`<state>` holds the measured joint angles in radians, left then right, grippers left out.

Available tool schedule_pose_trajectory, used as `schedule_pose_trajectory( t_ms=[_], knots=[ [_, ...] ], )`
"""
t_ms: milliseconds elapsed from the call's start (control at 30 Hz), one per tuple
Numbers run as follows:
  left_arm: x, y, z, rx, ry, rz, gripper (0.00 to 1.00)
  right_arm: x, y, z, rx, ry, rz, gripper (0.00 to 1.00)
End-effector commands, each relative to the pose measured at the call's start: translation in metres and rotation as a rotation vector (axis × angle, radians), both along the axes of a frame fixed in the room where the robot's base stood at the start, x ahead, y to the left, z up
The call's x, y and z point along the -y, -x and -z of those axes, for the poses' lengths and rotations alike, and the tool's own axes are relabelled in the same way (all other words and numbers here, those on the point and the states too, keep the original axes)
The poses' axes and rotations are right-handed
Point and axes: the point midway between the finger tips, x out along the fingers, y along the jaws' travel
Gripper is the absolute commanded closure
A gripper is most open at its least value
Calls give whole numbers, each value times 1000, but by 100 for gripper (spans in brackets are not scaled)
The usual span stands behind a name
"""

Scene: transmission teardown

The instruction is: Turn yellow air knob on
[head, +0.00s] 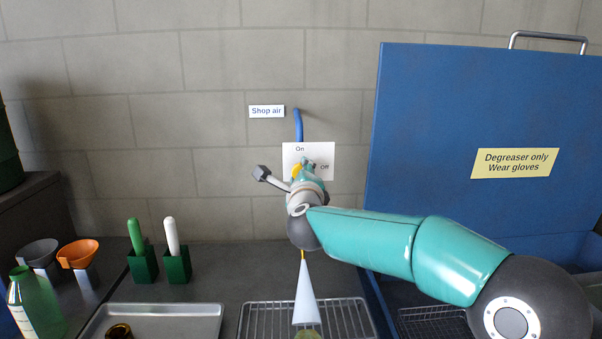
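The yellow air knob (296,171) shows as a small sliver in front of the white On/Off plate (323,153) on the wall. "On" is printed at the top of the plate and "Off" at its right. My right gripper (287,169) is at the plate, with one dark fingertip spread out to the left and the other near the plate's middle. It looks open, with the knob between the fingers. Whether it touches the knob cannot be told. My wrist hides most of the knob, so its setting is unclear. My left gripper is not in view.
A blue hose (298,126) runs down to the plate beside the "Shop air" sign (266,111). A large blue degreaser lid (425,120) stands at the right. A wire rack (262,318) with a white cone (307,295) and a metal tray (180,319) lie below.

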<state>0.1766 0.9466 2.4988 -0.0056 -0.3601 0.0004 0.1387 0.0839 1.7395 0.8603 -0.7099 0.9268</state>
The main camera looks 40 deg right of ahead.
Motion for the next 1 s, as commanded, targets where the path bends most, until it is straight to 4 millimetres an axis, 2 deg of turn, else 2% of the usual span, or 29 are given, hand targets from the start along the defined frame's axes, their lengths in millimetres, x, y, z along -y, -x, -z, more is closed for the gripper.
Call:
schedule_pose_trajectory(
  t_ms=[500, 1000],
  knots=[
    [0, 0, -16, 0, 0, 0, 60, -3, -2, 2, -264, 306, -10, 92],
    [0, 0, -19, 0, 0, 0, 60, -3, -3, 4, -327, 380, -12, 92]
  ],
)
